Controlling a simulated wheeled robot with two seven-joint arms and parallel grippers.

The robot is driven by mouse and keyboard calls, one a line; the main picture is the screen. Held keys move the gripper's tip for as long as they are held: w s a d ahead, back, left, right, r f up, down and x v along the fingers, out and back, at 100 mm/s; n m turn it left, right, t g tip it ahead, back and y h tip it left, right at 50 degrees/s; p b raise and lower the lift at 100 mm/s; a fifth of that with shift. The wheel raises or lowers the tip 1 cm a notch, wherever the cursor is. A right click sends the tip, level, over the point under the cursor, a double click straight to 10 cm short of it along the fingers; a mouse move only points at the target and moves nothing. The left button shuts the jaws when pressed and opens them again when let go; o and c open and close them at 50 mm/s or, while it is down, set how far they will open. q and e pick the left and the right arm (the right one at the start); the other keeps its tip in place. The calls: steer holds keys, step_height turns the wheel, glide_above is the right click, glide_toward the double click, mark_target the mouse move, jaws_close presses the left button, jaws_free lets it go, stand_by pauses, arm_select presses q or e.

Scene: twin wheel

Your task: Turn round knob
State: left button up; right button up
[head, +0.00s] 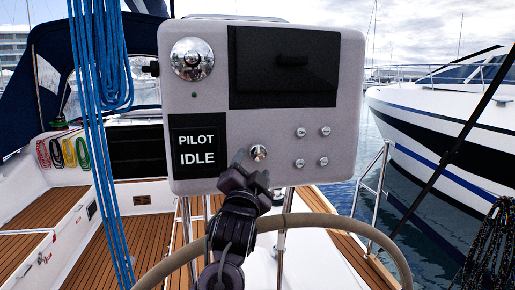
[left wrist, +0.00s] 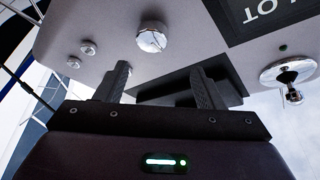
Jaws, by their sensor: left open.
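The round silver knob (head: 258,152) sits on the lower middle of the light grey console panel (head: 225,100), right of the black "PILOT IDLE" display (head: 197,147). My left gripper (head: 250,168) is just below and left of the knob in the head view. In the left wrist view the knob (left wrist: 152,38) lies beyond the fingertips, between their lines. It has a line across its face. The open, empty fingers of my left gripper (left wrist: 160,72) are apart from the knob. My right gripper is in neither view.
Several small silver buttons (head: 300,132) sit right of the knob. A steering wheel rim (head: 330,222) curves below, and blue ropes (head: 98,120) hang at left.

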mark_target(258, 153)
arm_select(q)
steer(key=p+x, duration=0.1)
steer(key=x, duration=0.2)
steer(key=f+p+x, duration=0.1)
steer(key=x, duration=0.2)
steer(key=shift+w+d+f, duration=0.1)
steer(key=shift+w+f, duration=0.05)
steer(key=shift+w, duration=0.6)
steer(key=shift+w+p, duration=0.35)
steer(key=shift+w, duration=0.15)
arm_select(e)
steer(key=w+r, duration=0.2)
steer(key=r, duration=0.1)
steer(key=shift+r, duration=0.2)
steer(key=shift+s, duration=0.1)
arm_select(q)
steer(key=shift+c, duration=0.5)
steer(key=c, duration=0.9)
steer(key=shift+o, duration=0.2)
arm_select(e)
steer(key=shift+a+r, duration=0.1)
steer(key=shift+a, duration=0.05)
